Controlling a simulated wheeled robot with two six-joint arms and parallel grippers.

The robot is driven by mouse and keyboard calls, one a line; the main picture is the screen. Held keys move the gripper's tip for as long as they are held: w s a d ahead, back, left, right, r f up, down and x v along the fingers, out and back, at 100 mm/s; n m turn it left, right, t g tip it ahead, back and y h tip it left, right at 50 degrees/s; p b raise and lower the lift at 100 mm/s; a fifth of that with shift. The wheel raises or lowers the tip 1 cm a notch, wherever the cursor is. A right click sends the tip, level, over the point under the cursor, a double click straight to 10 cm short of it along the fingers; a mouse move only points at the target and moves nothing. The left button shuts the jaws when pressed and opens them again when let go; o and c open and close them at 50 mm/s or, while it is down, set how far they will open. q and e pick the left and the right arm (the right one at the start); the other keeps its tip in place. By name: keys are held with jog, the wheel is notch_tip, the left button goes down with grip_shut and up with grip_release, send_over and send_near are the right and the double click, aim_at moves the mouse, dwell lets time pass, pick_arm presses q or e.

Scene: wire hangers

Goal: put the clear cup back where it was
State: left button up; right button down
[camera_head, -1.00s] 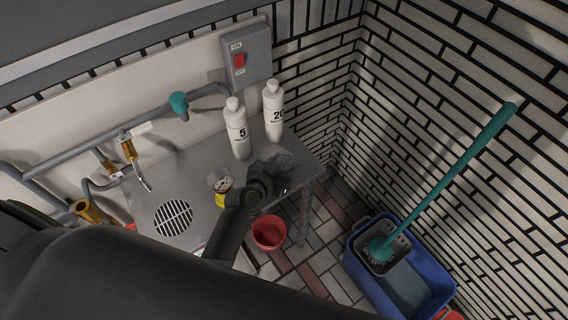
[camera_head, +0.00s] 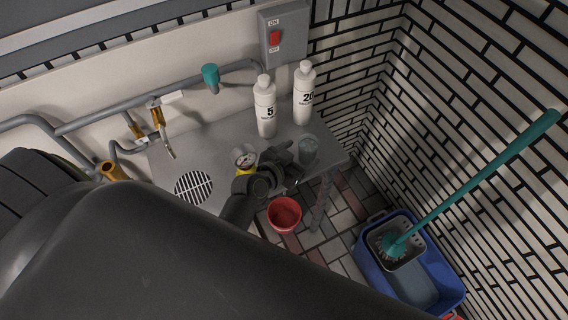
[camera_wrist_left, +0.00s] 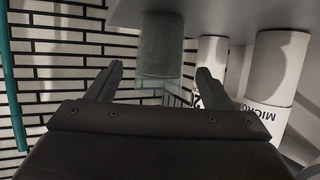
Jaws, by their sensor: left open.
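The clear cup (camera_head: 308,151) is a greenish, see-through tumbler on the grey metal table, near its right end and in front of the white bottles. It also shows in the left wrist view (camera_wrist_left: 160,45), just beyond my finger tips and in line with the gap between them. My left gripper (camera_head: 291,166) is just to the left of the cup. In the left wrist view its two fingers (camera_wrist_left: 159,72) are spread, with nothing held between them. My right gripper is not in view.
A yellow gauge (camera_head: 244,160) is left of my gripper. A red bucket (camera_head: 284,214) is on the floor below the table. A blue mop bucket (camera_head: 440,285) stands at right.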

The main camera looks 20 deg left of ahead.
pick_arm(q)
jog(key=b+v, duration=0.1)
jog(key=v, duration=0.6)
jog(key=shift+s+a+r, duration=0.15)
jog(key=shift+s, duration=0.1)
dwell(0.3)
